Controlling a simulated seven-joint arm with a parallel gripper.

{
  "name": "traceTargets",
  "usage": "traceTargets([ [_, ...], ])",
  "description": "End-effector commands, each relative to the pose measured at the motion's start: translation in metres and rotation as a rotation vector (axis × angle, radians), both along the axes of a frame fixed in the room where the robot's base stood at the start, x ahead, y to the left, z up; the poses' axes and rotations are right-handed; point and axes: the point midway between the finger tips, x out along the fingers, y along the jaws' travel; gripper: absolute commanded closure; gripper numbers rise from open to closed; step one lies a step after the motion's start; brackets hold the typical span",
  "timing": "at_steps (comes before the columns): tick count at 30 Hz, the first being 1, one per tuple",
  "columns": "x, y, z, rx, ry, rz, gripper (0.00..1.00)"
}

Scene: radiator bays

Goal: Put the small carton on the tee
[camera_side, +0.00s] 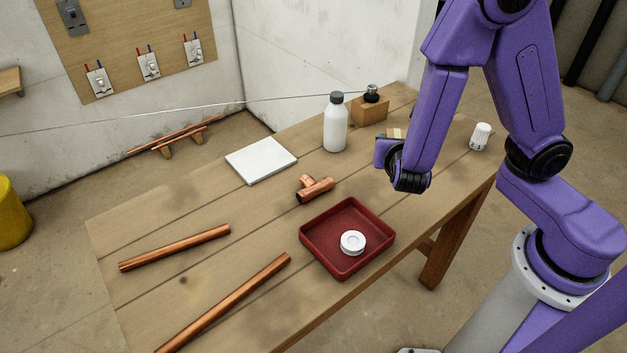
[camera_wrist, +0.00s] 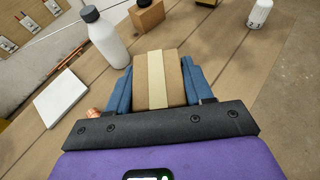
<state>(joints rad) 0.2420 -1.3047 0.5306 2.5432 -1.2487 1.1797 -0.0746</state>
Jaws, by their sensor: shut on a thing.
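The small carton (camera_wrist: 158,80) is a brown box with a pale tape strip, held between the two blue fingers of my gripper (camera_wrist: 158,88) in the wrist view. In the side view my gripper (camera_side: 392,140) is over the right part of the bench, and only a bit of the carton (camera_side: 396,133) shows there. I cannot tell how high the carton is above the bench. The copper tee (camera_side: 315,189) lies on the bench to the left of my gripper. A small part of it shows at the left in the wrist view (camera_wrist: 93,113).
A white bottle (camera_side: 335,125) and a wooden block with a dark knob (camera_side: 369,109) stand behind. A white tile (camera_side: 261,160) lies left. A red tray (camera_side: 322,262) holds a white roll (camera_side: 352,243). Copper pipes (camera_side: 175,248) lie front left. A white valve head (camera_side: 480,136) stands right.

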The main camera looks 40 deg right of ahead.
Motion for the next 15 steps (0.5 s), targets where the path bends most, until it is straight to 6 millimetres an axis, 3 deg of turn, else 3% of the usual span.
traceTargets([
  [3,0.006,0.035,0.007,-0.001,-0.008,0.200,0.81],
  [6,0.008,0.056,0.011,-0.004,-0.012,0.316,0.81],
  [15,0.015,0.076,0.012,-0.011,-0.018,0.413,0.81],
])
